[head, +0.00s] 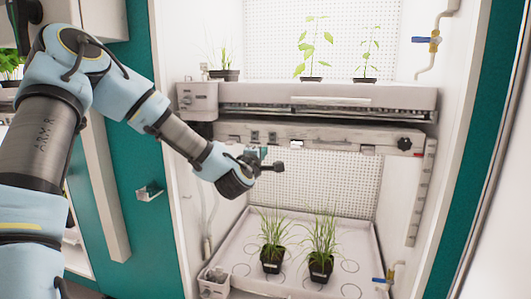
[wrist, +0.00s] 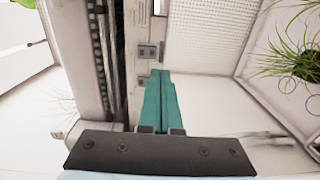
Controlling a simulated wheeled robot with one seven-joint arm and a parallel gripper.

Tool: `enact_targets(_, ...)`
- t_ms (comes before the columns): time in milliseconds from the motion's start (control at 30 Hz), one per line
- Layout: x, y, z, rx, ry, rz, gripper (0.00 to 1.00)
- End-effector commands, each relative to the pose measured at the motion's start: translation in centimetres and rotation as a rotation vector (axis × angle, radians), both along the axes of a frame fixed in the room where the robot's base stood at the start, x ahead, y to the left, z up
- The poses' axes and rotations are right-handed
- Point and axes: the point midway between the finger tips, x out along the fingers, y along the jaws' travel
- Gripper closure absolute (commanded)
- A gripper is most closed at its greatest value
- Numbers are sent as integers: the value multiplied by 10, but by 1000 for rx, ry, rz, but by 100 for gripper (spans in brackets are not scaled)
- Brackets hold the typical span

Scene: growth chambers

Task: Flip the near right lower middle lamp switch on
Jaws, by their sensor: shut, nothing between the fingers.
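The lamp bar (head: 325,140) of the lower bay runs across under the upper shelf and carries a row of small switches. Two small grey switches (head: 263,137) sit on its left part, and white-faced fittings show farther right. In the wrist view a grey switch plate (wrist: 148,52) lies just beyond the fingertips, and a second one (wrist: 141,81) is partly hidden beside the teal fingers. Which one is the middle switch, and its on or off state, I cannot tell. My gripper (head: 262,153) is in front of the bar's left part; its teal fingers (wrist: 160,76) are shut and empty.
The upper shelf (head: 310,95) with potted seedlings is just above the bar. Two grass pots (head: 271,258) and (head: 320,262) stand on the lower tray (head: 240,275). A black knob (head: 404,143) is at the bar's right end.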

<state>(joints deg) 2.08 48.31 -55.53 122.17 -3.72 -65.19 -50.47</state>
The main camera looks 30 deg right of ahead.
Motion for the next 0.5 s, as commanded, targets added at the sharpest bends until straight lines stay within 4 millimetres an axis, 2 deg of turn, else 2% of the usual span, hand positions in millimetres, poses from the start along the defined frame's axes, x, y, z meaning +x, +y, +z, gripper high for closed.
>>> enact_targets(233,-28,27,-6,1,-1,-1,100)
enact_targets(500,-40,38,-7,0,0,0,100)
